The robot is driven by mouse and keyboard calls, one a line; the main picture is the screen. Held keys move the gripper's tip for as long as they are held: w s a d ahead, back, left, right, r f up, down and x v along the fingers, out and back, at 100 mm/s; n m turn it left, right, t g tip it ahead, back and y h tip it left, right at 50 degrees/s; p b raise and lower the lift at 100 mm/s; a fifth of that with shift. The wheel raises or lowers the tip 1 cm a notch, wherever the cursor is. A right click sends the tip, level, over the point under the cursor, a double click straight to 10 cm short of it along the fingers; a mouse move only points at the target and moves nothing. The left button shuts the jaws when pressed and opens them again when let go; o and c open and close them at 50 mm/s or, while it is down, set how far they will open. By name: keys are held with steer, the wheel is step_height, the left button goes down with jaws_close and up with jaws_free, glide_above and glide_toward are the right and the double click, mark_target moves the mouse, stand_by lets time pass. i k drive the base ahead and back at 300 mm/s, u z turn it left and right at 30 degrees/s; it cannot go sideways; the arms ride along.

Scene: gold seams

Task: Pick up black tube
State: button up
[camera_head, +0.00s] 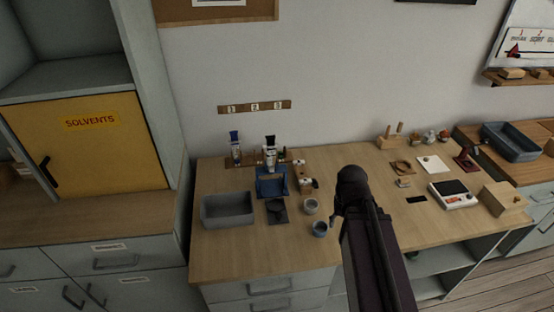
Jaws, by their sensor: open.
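Two small upright tube-like items stand at the back left of the wooden bench. The right one has a black top (270,141) above a pale body, just behind a blue stand (272,183). The left one has a dark blue top (234,137) and a pale and blue body. I cannot tell for sure which is the black tube. My dark arm reaches up from the bottom over the bench's front middle, right of both items. My gripper cannot be made out; only arm links show.
A grey tray (228,209) sits front left on the bench (260,258). A dark square pad (277,211) and two small cups (320,229) (311,206) lie near my arm. A scale (453,195) and wooden box (504,198) stand right. A yellow solvents cabinet (95,150) is left.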

mark_target(271, 151)
steer(key=z, duration=0.05)
steer(key=k, duration=1.1)
steer(key=u, duration=0.35)
steer(key=i, duration=1)
steer(key=u, duration=0.05)
